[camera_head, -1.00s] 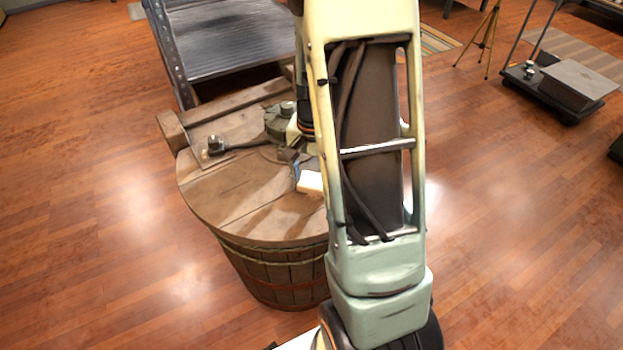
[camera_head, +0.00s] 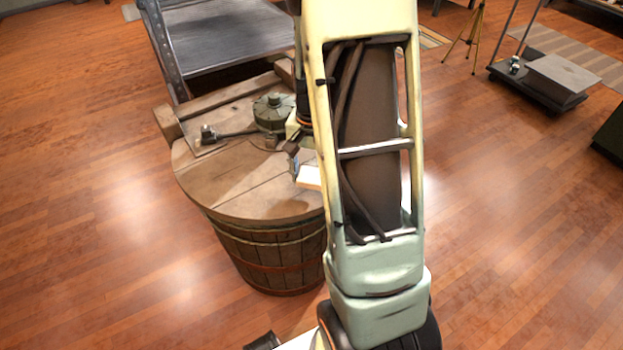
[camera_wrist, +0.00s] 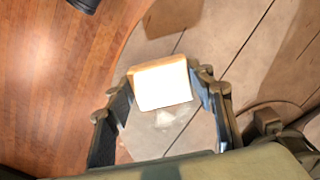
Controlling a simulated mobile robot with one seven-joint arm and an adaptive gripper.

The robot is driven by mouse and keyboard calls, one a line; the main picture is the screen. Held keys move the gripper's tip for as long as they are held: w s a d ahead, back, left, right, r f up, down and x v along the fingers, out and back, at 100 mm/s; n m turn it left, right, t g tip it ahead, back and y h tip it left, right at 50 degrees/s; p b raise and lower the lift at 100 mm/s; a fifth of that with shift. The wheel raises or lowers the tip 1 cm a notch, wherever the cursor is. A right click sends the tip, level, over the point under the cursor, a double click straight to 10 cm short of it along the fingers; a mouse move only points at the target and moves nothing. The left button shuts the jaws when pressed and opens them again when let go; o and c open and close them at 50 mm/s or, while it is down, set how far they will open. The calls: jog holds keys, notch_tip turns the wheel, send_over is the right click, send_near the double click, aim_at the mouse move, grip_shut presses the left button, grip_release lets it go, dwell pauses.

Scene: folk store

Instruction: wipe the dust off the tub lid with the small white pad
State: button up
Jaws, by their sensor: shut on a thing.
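The small white pad (camera_wrist: 161,84) is held between the two fingers of my gripper (camera_wrist: 163,92) in the wrist view. In the head view the pad (camera_head: 309,177) shows beside my arm, over the right part of the round wooden tub lid (camera_head: 225,182). My gripper (camera_head: 294,163) is partly hidden by my arm there. I cannot tell whether the pad touches the lid. A pale greyish patch (camera_wrist: 165,128), which looks like dust, lies on the lid (camera_wrist: 235,50) between the fingers in the wrist view. My arm hides the lid's right side.
A round greenish metal fitting (camera_head: 272,113) and a dark rod (camera_head: 232,135) sit on the lid's far part. A dark metal rack (camera_head: 225,35) stands behind the tub. A low cart (camera_head: 540,90) stands far right. The wood floor (camera_head: 90,220) left is clear.

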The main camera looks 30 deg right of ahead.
aim_at(312, 177)
jog(key=shift+r+p, duration=2.05)
jog(key=shift+r, duration=0.8)
